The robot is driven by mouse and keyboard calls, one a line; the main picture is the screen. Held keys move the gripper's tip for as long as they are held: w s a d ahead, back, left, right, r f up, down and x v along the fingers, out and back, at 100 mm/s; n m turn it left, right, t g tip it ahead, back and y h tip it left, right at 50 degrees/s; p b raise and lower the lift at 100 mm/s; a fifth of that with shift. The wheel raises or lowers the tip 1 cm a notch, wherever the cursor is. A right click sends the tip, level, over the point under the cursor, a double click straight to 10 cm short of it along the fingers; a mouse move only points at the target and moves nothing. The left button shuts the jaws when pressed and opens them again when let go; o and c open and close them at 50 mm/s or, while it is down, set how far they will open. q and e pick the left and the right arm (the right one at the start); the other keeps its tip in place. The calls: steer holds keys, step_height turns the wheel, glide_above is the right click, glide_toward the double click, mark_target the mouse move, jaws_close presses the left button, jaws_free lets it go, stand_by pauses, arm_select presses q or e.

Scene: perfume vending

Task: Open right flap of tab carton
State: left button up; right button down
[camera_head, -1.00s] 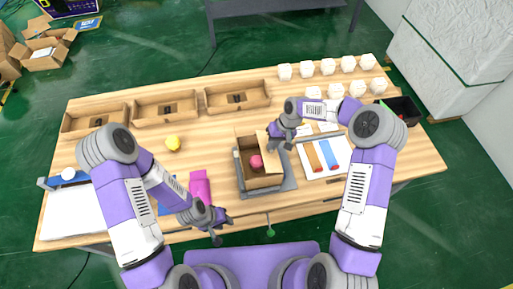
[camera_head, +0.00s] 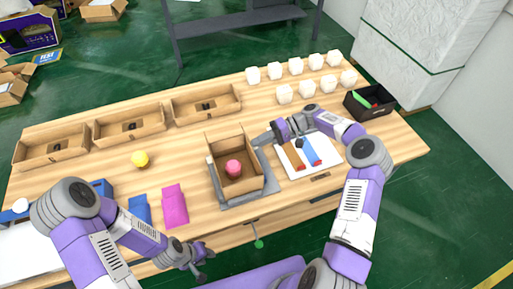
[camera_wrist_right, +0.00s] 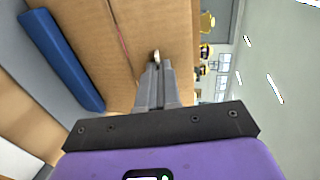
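The open brown carton (camera_head: 211,182) sits in a grey holder (camera_head: 240,198) at the table's middle, with a round pink item (camera_head: 233,168) inside. Its back flap stands up; how far its right flap is folded is hard to tell in the head view. My right gripper (camera_head: 262,139) is at the carton's right rear corner. In the right wrist view its fingers (camera_wrist_right: 157,70) look shut together, close against brown cardboard (camera_wrist_right: 165,28); contact is unclear. My left gripper (camera_head: 207,263) is open and empty off the table's front edge.
Three shallow cardboard trays (camera_head: 125,126) line the back left. Several white pieces (camera_head: 284,94) and a black bin (camera_head: 370,114) are at the right rear. A white board (camera_head: 309,166) with orange and blue bars lies right of the carton. A yellow ball (camera_head: 140,158) and pink pouch (camera_head: 174,207) are left.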

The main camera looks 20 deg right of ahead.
steer(key=shift+d+f+y+b, duration=0.4)
steer(key=shift+y+b, duration=0.65)
steer(key=shift+b, duration=0.25)
steer(key=shift+d+f+y+b, duration=0.25)
steer(key=shift+f+y+b, duration=0.1)
steer(key=shift+y+b, duration=0.85)
steer(key=c, duration=1.3)
jaws_free()
steer(key=shift+r, duration=0.1)
steer(key=d, duration=0.5)
steer(key=d+b, duration=0.1)
steer(key=d, duration=0.1)
steer(key=shift+w+d+f, duration=0.25)
steer(key=shift+f, duration=0.15)
